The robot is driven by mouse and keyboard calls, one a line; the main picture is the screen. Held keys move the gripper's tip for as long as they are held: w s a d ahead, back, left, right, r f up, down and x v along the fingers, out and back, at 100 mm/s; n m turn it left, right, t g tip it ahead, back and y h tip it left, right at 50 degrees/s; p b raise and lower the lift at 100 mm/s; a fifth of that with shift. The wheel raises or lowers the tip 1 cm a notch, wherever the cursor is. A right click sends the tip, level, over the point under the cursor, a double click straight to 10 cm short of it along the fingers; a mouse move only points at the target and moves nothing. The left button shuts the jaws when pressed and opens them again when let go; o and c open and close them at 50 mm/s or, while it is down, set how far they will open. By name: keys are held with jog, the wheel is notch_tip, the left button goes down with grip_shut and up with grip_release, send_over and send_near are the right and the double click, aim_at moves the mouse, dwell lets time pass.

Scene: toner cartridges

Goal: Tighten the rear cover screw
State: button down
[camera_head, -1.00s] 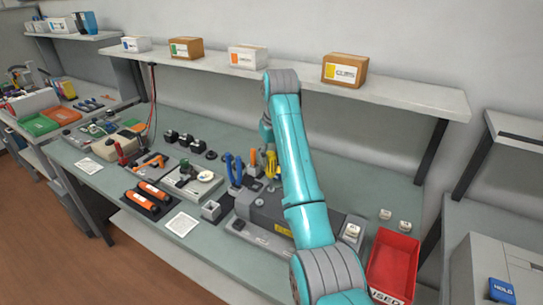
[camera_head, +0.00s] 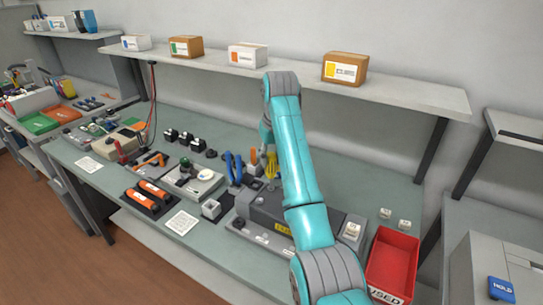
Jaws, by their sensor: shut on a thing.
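A dark grey device (camera_head: 268,212) with a yellow label (camera_head: 283,229) lies on the grey-green bench, partly covered by my teal arm. No rear cover screw can be made out at this size. Behind the device stand a blue-handled tool (camera_head: 233,167), an orange-handled tool (camera_head: 252,156) and a yellow tool (camera_head: 270,164). My arm rises from the lower right and bends down toward the yellow tool. My gripper and its fingertips are hidden behind the arm, so what it touches does not show.
A red bin (camera_head: 392,262) marked USED stands at the right. Two orange-and-black cartridges (camera_head: 149,196) lie on a dark mat at the left, beside a grey device with a green knob (camera_head: 192,178). A wall shelf (camera_head: 415,97) with boxes overhangs the bench.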

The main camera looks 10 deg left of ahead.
jog(key=shift+f, duration=0.1)
jog(key=m, duration=0.2)
jog(key=shift+a+m+h, duration=0.1)
jog(key=shift+m+h, duration=0.2)
jog(key=shift+m, duration=0.1)
jog(key=m, duration=0.4)
jog(key=shift+s+f+h, duration=0.1)
jog(key=shift+h, duration=0.3)
jog(key=shift+m, duration=0.3)
jog(key=m+h, duration=0.1)
jog(key=m, duration=0.5)
jog(key=shift+a, duration=0.15)
jog(key=shift+m, duration=0.3)
